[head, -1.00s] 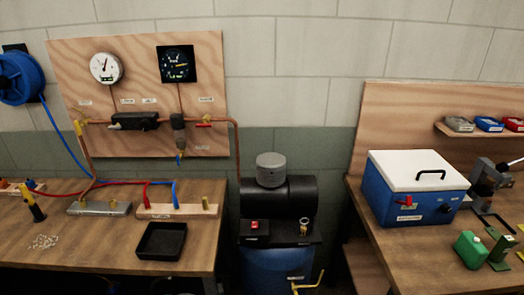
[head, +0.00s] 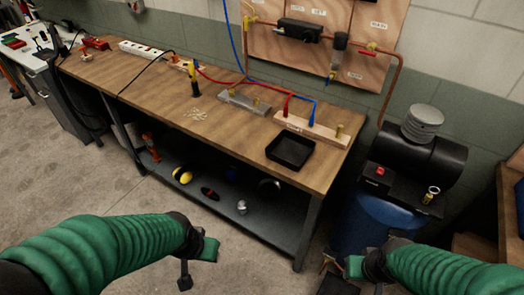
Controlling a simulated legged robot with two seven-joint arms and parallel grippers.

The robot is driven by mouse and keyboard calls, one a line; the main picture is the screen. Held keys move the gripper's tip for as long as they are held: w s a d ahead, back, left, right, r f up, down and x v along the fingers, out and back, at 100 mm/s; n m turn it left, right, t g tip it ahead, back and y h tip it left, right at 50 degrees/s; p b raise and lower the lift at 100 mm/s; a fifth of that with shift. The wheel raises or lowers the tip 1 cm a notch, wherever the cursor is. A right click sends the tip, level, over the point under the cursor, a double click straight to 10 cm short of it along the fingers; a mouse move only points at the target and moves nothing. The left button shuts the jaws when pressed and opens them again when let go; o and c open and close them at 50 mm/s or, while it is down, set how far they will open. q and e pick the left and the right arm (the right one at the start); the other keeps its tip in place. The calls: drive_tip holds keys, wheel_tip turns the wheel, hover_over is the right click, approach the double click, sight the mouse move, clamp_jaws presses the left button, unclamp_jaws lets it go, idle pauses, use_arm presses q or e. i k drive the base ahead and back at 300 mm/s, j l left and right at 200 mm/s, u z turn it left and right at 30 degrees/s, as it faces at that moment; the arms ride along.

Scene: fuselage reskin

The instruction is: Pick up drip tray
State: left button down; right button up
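The drip tray (head: 290,151) is a shallow black square tray. It lies flat near the front right corner of the wooden workbench and looks empty. My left gripper (head: 197,263) is low in front of the bench, over the floor, to the left of the tray and apart from it. My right gripper (head: 340,270) is low by the bench's right end, below and right of the tray, also apart from it. Neither gripper touches the tray. Their fingers are small and partly hidden, so their opening is unclear.
The workbench (head: 150,82) has a lower shelf with several small items. A wooden manifold strip (head: 310,130) with red and blue hoses sits just behind the tray. Pale small pieces (head: 196,114) lie left. A blue compressor tank (head: 375,218) stands right of the bench.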

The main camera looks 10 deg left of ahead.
sight(290, 150)
drive_tip(key=i+j+u, duration=0.1)
drive_tip(key=i+u, duration=0.6)
drive_tip(key=u, duration=0.15)
